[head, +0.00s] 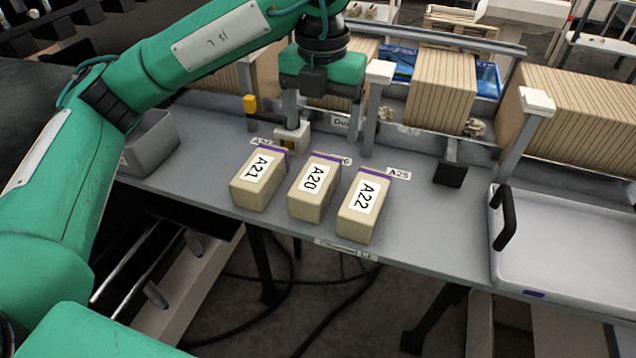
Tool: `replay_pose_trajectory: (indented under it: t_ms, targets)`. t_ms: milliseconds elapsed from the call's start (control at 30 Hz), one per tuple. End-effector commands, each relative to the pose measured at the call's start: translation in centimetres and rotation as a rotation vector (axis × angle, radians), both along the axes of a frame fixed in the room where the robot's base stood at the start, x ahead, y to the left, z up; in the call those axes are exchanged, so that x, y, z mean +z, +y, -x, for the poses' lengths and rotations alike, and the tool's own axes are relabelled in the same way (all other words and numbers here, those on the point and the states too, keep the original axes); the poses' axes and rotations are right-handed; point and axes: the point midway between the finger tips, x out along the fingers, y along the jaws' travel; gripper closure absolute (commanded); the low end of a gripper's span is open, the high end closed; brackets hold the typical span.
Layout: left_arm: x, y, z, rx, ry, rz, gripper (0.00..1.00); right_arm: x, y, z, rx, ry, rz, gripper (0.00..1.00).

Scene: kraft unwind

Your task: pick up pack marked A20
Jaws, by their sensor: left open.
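The pack marked A20 (313,188) is a tan block with a white label and a purple strip at its far end. It lies on the grey table between the pack marked A21 (259,182) on its left and the pack marked A22 (363,207) on its right, with narrow gaps. My left gripper (294,132) points down behind the packs, above and beyond the far end of A20. It is open and apart from A20, with no pack between its fingers; one finger is hard to make out. My right gripper is not in view.
Posts with white caps (537,101) stand along the table's back, one close beside my left gripper. Stacks of tan sheets (441,90) stand behind. A white tray (580,235) with a black handle lies at right. A grey bin (151,143) is at left.

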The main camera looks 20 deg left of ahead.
Motion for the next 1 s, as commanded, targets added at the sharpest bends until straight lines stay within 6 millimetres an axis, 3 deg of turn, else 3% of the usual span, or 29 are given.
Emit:
replay_pose_trajectory:
  t_ms: [600, 767, 1000]
  targets:
    - [-7.7, 0.2, 0.1, 0.002, 0.003, -0.005, 0.20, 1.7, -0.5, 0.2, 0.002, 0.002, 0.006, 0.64]
    - [-8.5, 0.2, 0.1, 0.002, 0.001, -0.004, 0.20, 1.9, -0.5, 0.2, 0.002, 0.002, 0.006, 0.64]
    - [-11.0, 0.9, 0.7, 0.001, 0.006, -0.005, 0.20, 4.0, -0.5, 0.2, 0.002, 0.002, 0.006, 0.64]
